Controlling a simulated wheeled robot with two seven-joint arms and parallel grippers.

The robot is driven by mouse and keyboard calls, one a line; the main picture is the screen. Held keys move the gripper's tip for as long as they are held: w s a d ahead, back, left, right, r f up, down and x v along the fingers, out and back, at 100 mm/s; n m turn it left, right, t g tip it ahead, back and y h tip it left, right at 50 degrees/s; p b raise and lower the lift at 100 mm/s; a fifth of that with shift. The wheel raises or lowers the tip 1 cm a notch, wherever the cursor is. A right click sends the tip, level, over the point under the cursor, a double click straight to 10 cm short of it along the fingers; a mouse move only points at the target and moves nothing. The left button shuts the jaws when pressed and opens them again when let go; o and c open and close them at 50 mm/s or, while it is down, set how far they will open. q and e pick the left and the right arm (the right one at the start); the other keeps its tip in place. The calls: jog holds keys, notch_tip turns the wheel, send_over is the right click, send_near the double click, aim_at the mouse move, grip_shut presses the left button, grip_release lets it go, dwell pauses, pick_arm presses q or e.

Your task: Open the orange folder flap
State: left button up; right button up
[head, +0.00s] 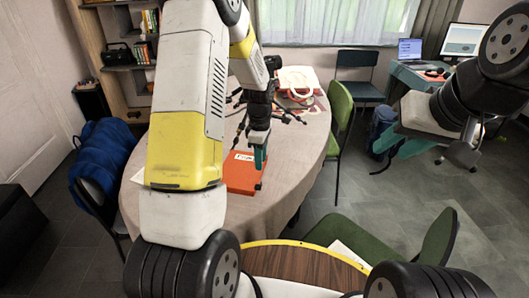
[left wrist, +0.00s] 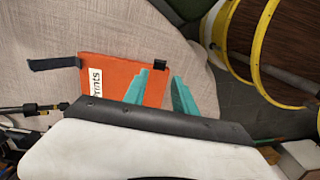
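The orange folder (head: 241,174) lies on the round table, partly hidden behind my left arm in the head view. In the left wrist view the folder (left wrist: 112,72) shows a white label, a black clip at one corner and a dark strap at the other; its flap looks closed. My left gripper (head: 260,155) is over the folder's right edge in the head view. In the left wrist view its teal fingers (left wrist: 167,85) are apart with nothing between them, one overlapping the folder. My right gripper (head: 402,145) hangs away from the table, its teal fingers apart and empty.
The table (head: 290,170) has a beige cloth. A black tripod (head: 284,112) and a white bag (head: 297,80) are behind the folder. Green chairs (head: 338,112) stand at the table's right. A brown round stool-like top (head: 305,266) with yellow rim is near me.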

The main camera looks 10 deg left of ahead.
pick_arm(q)
jog(key=shift+f, duration=4.8)
jog(key=c, duration=0.4)
